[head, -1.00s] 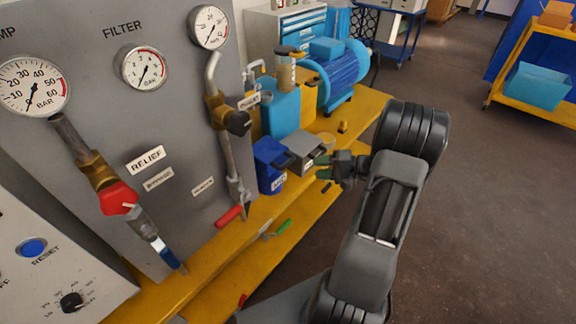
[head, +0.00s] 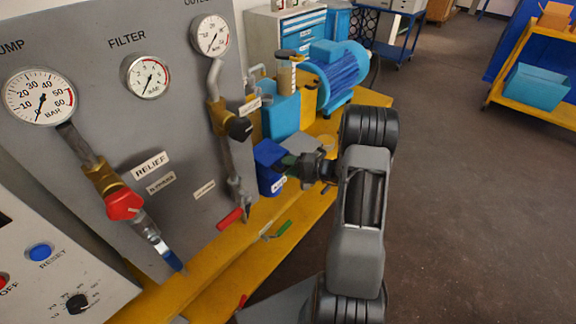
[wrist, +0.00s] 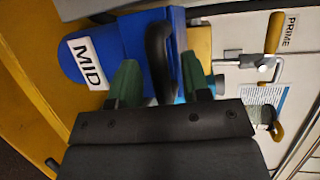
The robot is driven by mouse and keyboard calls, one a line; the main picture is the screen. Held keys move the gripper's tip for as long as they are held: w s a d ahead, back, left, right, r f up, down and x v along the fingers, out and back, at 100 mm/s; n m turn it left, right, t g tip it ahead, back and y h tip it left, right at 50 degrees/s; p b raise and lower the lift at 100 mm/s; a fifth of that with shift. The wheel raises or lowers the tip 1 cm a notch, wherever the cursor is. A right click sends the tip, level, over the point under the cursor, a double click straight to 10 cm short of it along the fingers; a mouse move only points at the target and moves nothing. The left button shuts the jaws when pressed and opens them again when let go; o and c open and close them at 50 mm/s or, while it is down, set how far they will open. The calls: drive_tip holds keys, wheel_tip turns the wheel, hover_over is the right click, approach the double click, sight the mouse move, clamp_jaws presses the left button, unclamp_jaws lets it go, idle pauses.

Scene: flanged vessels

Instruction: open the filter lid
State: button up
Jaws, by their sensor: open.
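The filter is a blue housing with a white MID label on the yellow bench. Its blue body (head: 267,156) shows in the head view, partly hidden by my gripper (head: 289,166). In the wrist view the blue top (wrist: 128,36) fills the upper left, with a black loop handle (wrist: 158,45) on it. My gripper (wrist: 157,75) is open, its two green fingers either side of the handle. I cannot tell whether they touch it. The lid looks shut, though its edge is not clear.
A grey block (head: 303,145) stands beside the blue housing. A blue motor (head: 340,68) is behind on the bench. The gauge panel (head: 180,130), with a red-handled valve (head: 231,219), is to the left. Open floor (head: 470,200) lies right.

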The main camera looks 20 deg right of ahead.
drive_tip(key=shift+w+a+f, duration=0.1)
drive_tip(key=shift+w+a, duration=0.2)
drive_tip(key=shift+a, duration=0.05)
drive_tip(key=shift+c, duration=0.3)
